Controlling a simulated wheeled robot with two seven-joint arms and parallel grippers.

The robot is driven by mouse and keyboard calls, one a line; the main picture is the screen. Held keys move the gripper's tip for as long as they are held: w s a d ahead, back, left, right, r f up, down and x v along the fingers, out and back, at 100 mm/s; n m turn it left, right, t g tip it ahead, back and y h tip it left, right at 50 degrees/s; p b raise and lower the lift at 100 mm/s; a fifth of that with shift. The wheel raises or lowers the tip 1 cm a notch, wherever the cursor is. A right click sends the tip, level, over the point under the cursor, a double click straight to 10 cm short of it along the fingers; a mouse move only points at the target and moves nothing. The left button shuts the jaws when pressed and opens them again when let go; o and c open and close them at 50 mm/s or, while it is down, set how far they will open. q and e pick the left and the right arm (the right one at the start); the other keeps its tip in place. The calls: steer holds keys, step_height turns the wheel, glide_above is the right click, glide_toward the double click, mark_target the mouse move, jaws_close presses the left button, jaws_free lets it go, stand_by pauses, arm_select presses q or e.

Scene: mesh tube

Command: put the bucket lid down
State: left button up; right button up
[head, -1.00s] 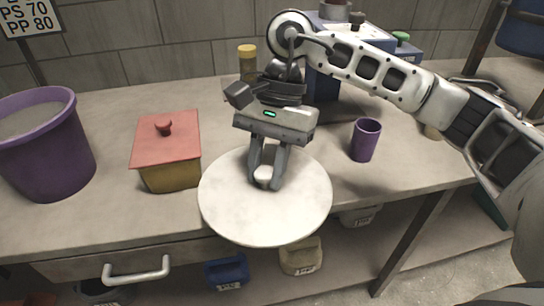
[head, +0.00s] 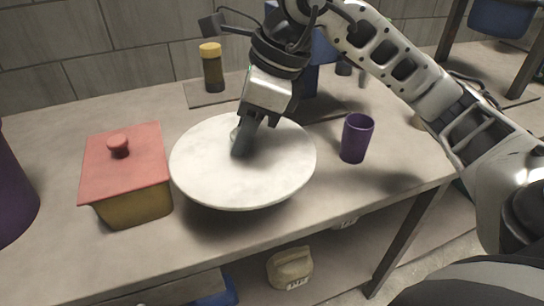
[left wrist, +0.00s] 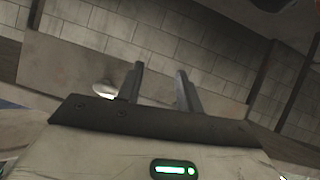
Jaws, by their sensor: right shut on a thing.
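The bucket lid (head: 205,170) is a round, pale, marbled disc in the head view. My right gripper (head: 242,142) is shut on its white knob, which is mostly hidden behind the fingers. The lid is slightly tilted and appears to hover over the table (head: 60,255), with a dark shadow under its front edge. The purple bucket (head: 14,198) is cut off at the left edge of the head view. My left gripper (left wrist: 160,82) shows only in the left wrist view, with its two fingers apart and nothing between them.
A yellow box with a red lid (head: 125,165) stands close to the left of the bucket lid. A purple cup (head: 356,138) stands to its right. A yellow-capped jar (head: 212,68) stands behind. Bare tabletop lies in front of the red-lidded box.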

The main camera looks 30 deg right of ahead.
steer(key=w+d+f, duration=0.1)
steer(key=d+f, duration=0.1)
steer(key=w+d+f, duration=0.1)
steer(key=d+f, duration=0.1)
steer(key=w+d+f+b, duration=0.1)
steer(key=d+f, duration=0.2)
steer(key=shift+w+d, duration=0.1)
steer(key=shift+w, duration=0.2)
steer(key=f, duration=0.2)
steer(key=shift+d+f, duration=0.25)
steer(key=shift+f, duration=0.05)
steer(key=shift+w+f, duration=0.1)
steer(key=shift+f, duration=0.4)
steer(key=shift+f+b, duration=0.2)
steer(key=shift+b, duration=0.2)
steer(key=o, duration=1)
steer(key=shift+r, duration=0.1)
